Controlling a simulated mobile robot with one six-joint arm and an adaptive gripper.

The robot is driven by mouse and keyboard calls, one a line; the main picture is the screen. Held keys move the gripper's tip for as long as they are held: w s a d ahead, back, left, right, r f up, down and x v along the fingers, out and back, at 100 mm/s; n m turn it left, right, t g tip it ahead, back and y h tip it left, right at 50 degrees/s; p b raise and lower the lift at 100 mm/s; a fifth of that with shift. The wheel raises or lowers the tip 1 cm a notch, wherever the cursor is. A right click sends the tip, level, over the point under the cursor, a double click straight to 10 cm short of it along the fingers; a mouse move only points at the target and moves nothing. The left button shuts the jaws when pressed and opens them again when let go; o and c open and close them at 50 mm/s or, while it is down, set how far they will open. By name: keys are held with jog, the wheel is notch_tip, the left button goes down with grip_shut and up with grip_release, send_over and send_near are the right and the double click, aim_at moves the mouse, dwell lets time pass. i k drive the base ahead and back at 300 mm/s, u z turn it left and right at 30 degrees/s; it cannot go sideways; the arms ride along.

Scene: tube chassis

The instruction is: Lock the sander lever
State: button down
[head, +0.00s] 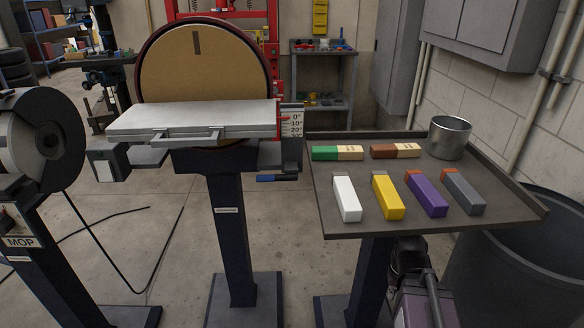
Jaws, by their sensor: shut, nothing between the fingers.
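The disc sander stands left of centre, with a large round tan disc (200,68) in a dark red-brown rim. Its flat grey work table (190,120) sits level in front of the disc. An angle scale (294,124) marked 0, 10, 20 is at the table's right end. Below that end, a short lever (272,179) with a blue grip on its left part and a dark right part lies about horizontal. I cannot tell from this view whether it is locked.
A dark tray stand (500,215) on the right holds several coloured bars and a metal cup (450,137). A grinder-like machine (42,135) stands at the left. A dark bin (510,280) is at lower right. Bare floor (180,265) shows between the stands.

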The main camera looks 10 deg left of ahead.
aim_at(268, 178)
jog(key=z, duration=0.45)
jog(key=k, duration=1.45)
jog(key=u, duration=1)
jog(key=i, duration=0.5)
jog(key=z, duration=0.15)
